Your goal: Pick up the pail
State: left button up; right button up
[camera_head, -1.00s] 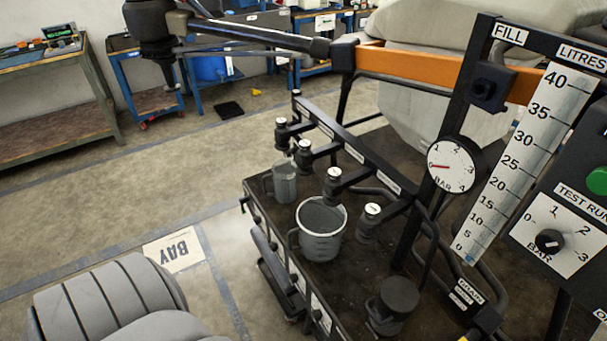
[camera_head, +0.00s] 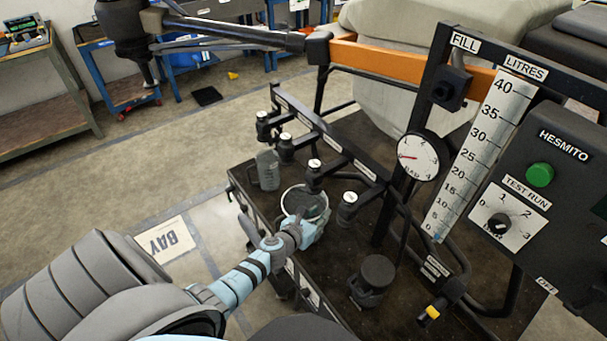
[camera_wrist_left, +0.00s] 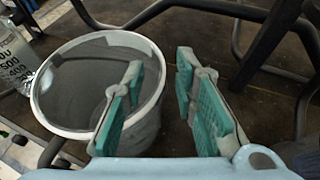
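The pail (camera_head: 303,197) is a grey, open-topped container with a pale rim, upright on the dark bench under the row of nozzles. In the head view my left gripper (camera_head: 306,232) covers its near side. In the left wrist view the pail (camera_wrist_left: 75,88) fills the left half, its inside looking empty. There my left gripper (camera_wrist_left: 163,100) is open, with teal finger pads apart. One finger overlaps the pail's right rim and the other is beyond its right side. Whether either touches the pail I cannot tell. My right gripper is not in view.
A smaller measuring jug (camera_head: 267,170) stands close behind the pail. The nozzle bar (camera_head: 325,140) hangs above it. A dark capped fitting (camera_head: 373,280), a gauge (camera_head: 418,157) and a control panel (camera_head: 530,190) are to the right. The bench between is mostly clear.

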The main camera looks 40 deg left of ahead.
aim_at(322, 212)
pick_arm(q)
jog(key=w+f+b, duration=0.2)
jog(key=shift+w+a+f, duration=0.2)
jog(key=shift+w+a, duration=0.15)
jog(key=shift+w, duration=0.45)
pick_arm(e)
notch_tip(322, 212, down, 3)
pick_arm(q)
jog(key=shift+r, duration=0.1)
jog(key=c, duration=0.6)
grip_shut()
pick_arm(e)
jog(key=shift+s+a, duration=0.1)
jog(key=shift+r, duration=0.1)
